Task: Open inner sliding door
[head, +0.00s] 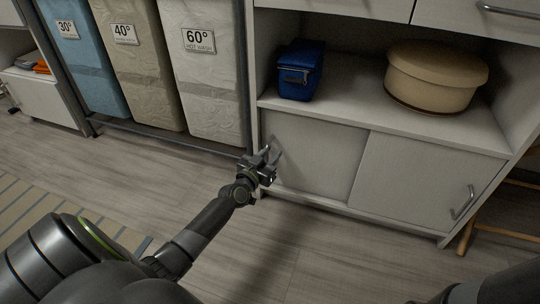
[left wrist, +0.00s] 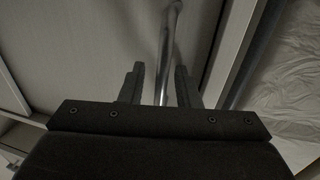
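The low cabinet has two pale sliding doors. The left one, which looks set behind the other, is the inner door (head: 318,158). The outer door (head: 420,182) is at the right with its own metal handle (head: 463,202). My left gripper (head: 268,157) is at the left edge of the inner door, by its handle. In the left wrist view the bar handle (left wrist: 167,45) runs between the two fingers of the left gripper (left wrist: 160,85). The fingers are apart with gaps beside the bar. My right gripper is not in view.
A blue case (head: 300,72) and a round beige box (head: 432,78) stand on the shelf above the doors. Laundry bins, including a white one (head: 205,85), stand left of the cabinet. A wooden stand (head: 500,215) is at the right. The floor in front is clear.

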